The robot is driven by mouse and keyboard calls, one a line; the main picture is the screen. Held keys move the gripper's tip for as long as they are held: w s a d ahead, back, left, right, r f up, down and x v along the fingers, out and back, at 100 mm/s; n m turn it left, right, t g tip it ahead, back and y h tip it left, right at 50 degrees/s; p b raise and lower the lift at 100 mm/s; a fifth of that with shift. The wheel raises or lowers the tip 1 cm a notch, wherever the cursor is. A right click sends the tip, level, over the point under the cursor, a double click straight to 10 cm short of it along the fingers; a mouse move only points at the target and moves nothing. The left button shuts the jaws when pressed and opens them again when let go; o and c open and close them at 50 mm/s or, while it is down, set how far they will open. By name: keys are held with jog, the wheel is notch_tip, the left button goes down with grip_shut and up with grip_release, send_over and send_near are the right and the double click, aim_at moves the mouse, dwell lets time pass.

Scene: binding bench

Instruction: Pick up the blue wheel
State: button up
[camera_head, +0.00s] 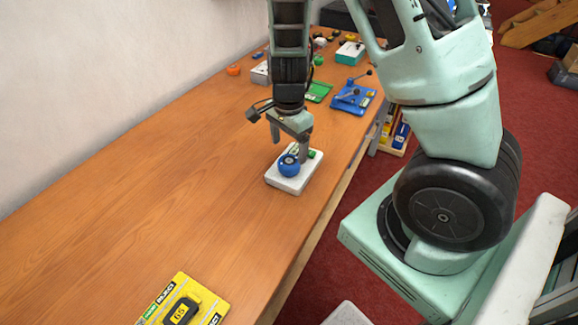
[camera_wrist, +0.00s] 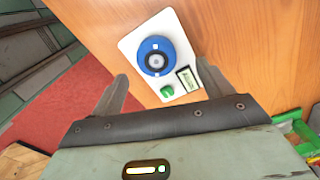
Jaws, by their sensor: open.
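The blue wheel (camera_head: 289,165) is a round blue knob with a grey centre, set on a white box (camera_head: 284,184) on the wooden bench. In the wrist view the wheel (camera_wrist: 156,57) faces the camera, ahead of my fingers. A small green button (camera_wrist: 167,91) and a small display (camera_wrist: 187,79) sit beside it on the box. My gripper (camera_head: 290,143) is open and empty, pointing down just above the box. In the wrist view my gripper (camera_wrist: 160,85) has its fingers apart, one on each side of the box's near part. The head view does not show whether a finger touches the wheel.
The wooden bench (camera_head: 150,190) is clear to the left. A yellow package with a black meter (camera_head: 182,310) lies at the near end. A blue device with levers (camera_head: 352,98), a green item (camera_head: 318,92) and several small things stand farther back. The bench's right edge is close to the box.

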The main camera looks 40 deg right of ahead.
aim_at(290, 160)
jog(key=f, duration=0.5)
jog(key=shift+s+d+b, duration=0.1)
jog(key=shift+s+b, duration=0.1)
jog(key=shift+b, duration=0.1)
jog(key=c, duration=1.1)
